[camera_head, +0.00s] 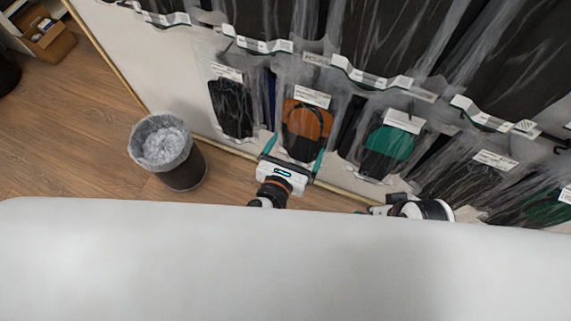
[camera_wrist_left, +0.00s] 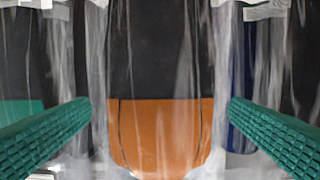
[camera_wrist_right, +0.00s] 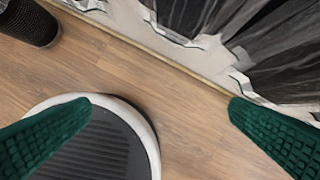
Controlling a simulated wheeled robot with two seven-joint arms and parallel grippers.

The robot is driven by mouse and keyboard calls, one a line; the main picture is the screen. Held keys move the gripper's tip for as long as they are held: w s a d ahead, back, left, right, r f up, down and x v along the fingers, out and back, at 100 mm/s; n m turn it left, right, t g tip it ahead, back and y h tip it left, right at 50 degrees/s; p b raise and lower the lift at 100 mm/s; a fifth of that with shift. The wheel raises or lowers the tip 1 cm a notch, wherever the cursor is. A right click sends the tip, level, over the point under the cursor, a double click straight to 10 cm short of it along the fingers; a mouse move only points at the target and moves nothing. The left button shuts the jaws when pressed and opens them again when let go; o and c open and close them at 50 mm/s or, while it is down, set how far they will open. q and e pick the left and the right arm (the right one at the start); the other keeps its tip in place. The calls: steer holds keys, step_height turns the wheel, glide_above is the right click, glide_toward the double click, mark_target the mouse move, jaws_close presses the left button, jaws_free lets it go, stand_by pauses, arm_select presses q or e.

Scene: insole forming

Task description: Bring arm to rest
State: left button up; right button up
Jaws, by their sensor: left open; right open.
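My left gripper (camera_head: 294,152) is open, its green fingers pointing at the wall display, one on either side of a clear bag with an orange and black item (camera_head: 306,122). In the left wrist view, the open fingers (camera_wrist_left: 160,102) frame this orange item (camera_wrist_left: 160,135) behind the plastic; nothing is visibly held. My right arm shows only in part at the lower right of the head view, its fingers hidden there. In the right wrist view, my right gripper (camera_wrist_right: 160,103) is open and empty above the wooden floor (camera_wrist_right: 190,120).
Hanging clear bags fill the wall, including a black item (camera_head: 232,108) and a green one (camera_head: 388,145). A lined waste bin (camera_head: 185,165) stands on the floor at the left. A cardboard box (camera_head: 50,42) is at the upper left. Floor between them is clear.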

arm_select(q)
steer(key=b+v, duration=0.1)
steer(key=v, duration=0.8)
arm_select(e)
steer(key=shift+v, duration=1.2)
arm_select(q)
steer(key=shift+r, duration=0.1)
